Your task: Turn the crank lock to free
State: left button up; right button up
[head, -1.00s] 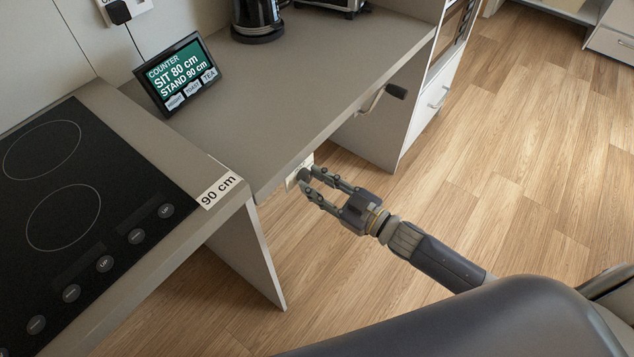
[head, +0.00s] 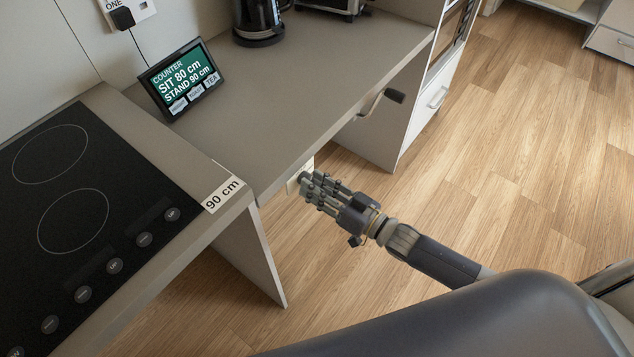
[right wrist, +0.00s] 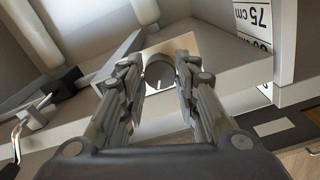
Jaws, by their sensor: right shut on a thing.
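The crank lock is a round dark knob (right wrist: 160,72) with a pale mark, on a beige plate (right wrist: 209,47) under the counter's front edge. In the head view the plate (head: 292,187) shows only partly, and the fingers cover the knob. My right gripper (head: 308,185) is at the knob, one finger on each side of it. It is shut on the knob, as the right wrist view (right wrist: 161,80) also shows. The crank (head: 385,97), with a dark handle, sticks out under the counter farther right. My left gripper is not in view.
The counter (head: 270,95) carries a display (head: 180,78) reading SIT 80 cm, STAND 90 cm, and a kettle-like appliance (head: 258,25). A cooktop (head: 75,220) is at left, beside a 90 cm label (head: 222,195). The floor to the right is clear.

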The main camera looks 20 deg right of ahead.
jog(key=shift+r+m, duration=0.15)
jog(key=shift+m, duration=5.95)
jog(key=o, duration=1.1)
jog(key=v, duration=1.2)
